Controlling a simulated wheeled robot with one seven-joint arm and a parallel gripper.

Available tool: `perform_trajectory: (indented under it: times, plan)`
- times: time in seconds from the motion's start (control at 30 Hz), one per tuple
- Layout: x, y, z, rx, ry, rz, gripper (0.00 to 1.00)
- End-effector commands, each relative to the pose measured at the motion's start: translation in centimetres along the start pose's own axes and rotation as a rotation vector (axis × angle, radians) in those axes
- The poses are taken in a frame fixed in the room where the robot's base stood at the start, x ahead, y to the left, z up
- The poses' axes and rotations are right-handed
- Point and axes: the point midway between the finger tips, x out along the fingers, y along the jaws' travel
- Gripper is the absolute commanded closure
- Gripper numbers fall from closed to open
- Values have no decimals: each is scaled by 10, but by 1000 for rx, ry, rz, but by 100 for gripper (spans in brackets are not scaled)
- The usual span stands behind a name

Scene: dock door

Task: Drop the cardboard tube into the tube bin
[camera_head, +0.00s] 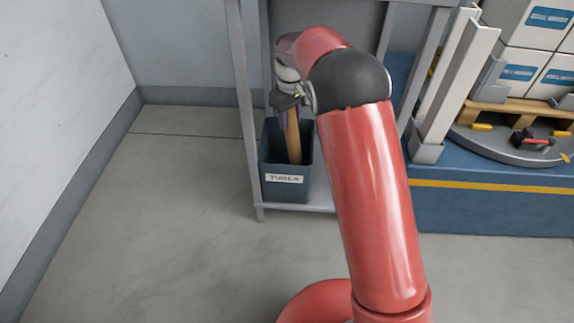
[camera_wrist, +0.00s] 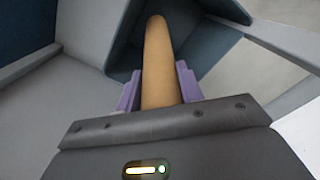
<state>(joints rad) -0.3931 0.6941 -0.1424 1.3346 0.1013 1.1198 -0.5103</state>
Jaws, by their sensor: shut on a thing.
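The cardboard tube (camera_head: 293,140) is tan and held by my gripper (camera_head: 289,108). In the head view it hangs nearly upright, slightly tilted, with its lower part inside the tube bin (camera_head: 286,190). The bin is dark blue-grey with a white label reading TUBES, and it stands on a low shelf. In the wrist view the tube (camera_wrist: 158,60) runs forward between the purple fingers of my gripper (camera_wrist: 160,88), which are shut on it. Its far end reaches toward the dark interior of the bin. I cannot tell whether it touches the bin floor.
A grey metal rack with uprights (camera_head: 247,110) surrounds the bin. To the right, a blue platform (camera_head: 480,205) with a yellow stripe carries a round turntable, a wooden pallet (camera_head: 500,108) and white boxes (camera_head: 530,25). The floor (camera_head: 150,220) at the left is clear, up to the white wall.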

Motion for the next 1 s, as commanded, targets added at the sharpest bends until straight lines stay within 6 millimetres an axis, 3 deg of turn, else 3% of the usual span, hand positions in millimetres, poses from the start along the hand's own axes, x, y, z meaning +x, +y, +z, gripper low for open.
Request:
perform_trajectory:
  times: [0.03, 0.07, 0.23, 0.57, 1.0]
  plan:
    - [0, 0, 0, 0, 0, 0, 100]
    - [0, 0, 0, 0, 0, 0, 61]
    - [0, 0, 0, 0, 0, 0, 38]
    - [-5, 0, 0, 0, 1, 0, 38]
    - [-69, 0, 0, 1, 1, 0, 38]
